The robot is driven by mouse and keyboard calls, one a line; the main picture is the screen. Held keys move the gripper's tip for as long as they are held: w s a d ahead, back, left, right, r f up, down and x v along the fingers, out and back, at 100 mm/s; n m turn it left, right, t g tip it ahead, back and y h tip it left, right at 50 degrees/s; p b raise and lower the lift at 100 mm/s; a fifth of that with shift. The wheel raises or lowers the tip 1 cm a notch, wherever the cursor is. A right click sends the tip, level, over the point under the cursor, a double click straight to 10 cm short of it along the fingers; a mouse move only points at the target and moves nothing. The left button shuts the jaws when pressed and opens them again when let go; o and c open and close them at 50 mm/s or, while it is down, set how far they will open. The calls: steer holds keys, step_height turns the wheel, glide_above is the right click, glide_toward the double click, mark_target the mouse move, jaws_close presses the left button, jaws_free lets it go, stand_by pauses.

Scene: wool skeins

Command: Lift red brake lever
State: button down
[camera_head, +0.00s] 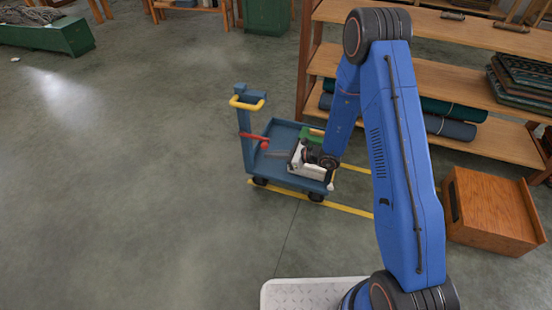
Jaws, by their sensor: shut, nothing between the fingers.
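A blue-grey cart (289,179) with black wheels stands on the floor near the middle. Its upright post on the left carries a yellow handle (247,103). The red brake lever (256,139) sticks out from the post, roughly level, with a red ball (264,145) at its right end. My gripper (299,159) is over the cart bed, right of the lever and apart from it. Its fingers are small in the picture, look shut and hold nothing.
Yellow floor lines (330,205) run beside and under the cart. A wooden shelf (460,138) with rolled cloths stands behind my arm, and a wooden box (492,211) stands at the right. The floor left of the cart is clear.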

steer(key=shift+r, duration=1.05)
steer(key=shift+r, duration=0.2)
